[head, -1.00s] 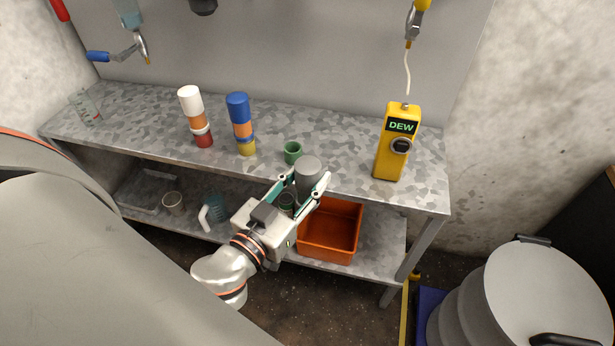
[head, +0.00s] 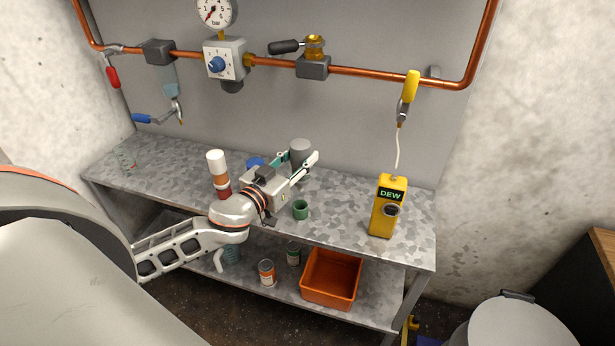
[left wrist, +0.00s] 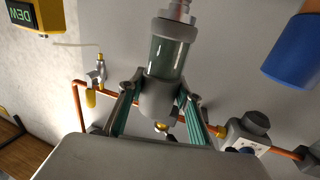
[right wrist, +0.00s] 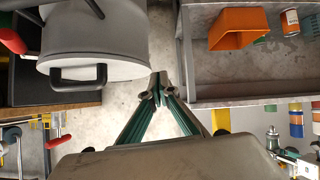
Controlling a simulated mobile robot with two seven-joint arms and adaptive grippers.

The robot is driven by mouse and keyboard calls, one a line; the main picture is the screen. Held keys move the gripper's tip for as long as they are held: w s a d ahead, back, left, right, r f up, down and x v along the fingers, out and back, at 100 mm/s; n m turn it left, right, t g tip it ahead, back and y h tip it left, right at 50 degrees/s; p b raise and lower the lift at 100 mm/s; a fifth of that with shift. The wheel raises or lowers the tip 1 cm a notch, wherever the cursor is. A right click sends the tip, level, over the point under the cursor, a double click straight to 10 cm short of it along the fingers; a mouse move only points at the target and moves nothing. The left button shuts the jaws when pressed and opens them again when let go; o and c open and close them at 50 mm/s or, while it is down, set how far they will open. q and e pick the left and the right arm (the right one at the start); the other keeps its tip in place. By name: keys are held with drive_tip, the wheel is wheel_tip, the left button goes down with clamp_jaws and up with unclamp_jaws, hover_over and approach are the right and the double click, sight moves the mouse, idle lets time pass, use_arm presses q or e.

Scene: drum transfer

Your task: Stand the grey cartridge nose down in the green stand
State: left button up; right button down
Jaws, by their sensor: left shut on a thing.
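The grey cartridge (head: 300,149) is held upright by my left gripper (head: 301,160), grey end up. In the left wrist view the cartridge (left wrist: 168,60) shows a glassy body and a metal nose at the top of that upside-down picture, so the nose points down. My left gripper (left wrist: 158,98) is shut around its grey end. The green stand (head: 301,210) is a small cup on the bench top, below the cartridge in the head view and apart from it; its inside looks empty. My right gripper (right wrist: 159,90) is shut and empty, away from the bench.
A white-orange-red stack (head: 217,172) and a blue-topped one (head: 255,163), partly hidden by my left arm, stand on the bench. The yellow DEW meter (head: 388,207) stands at right. Copper pipes (head: 360,71) run behind. An orange bin (head: 331,279) sits on the lower shelf.

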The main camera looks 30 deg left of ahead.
sight(293, 171)
use_arm(q)
drive_tip(key=shift+w+a+r, duration=0.15)
drive_tip(key=shift+w+a, duration=0.05)
drive_tip(key=shift+a, duration=0.2)
drive_tip(key=shift+f+b, duration=1.7)
drive_tip(key=shift+f, duration=0.15)
wheel_tip(293, 171, down, 2)
drive_tip(key=shift+f+b, duration=0.1)
drive_tip(key=shift+b, duration=0.8)
drive_tip(key=shift+r, duration=0.2)
drive_tip(key=shift+f, duration=0.15)
drive_tip(key=shift+f, duration=0.1)
drive_tip(key=shift+f, duration=1.05)
drive_tip(key=shift+f, duration=0.35)
drive_tip(key=shift+f, duration=0.3)
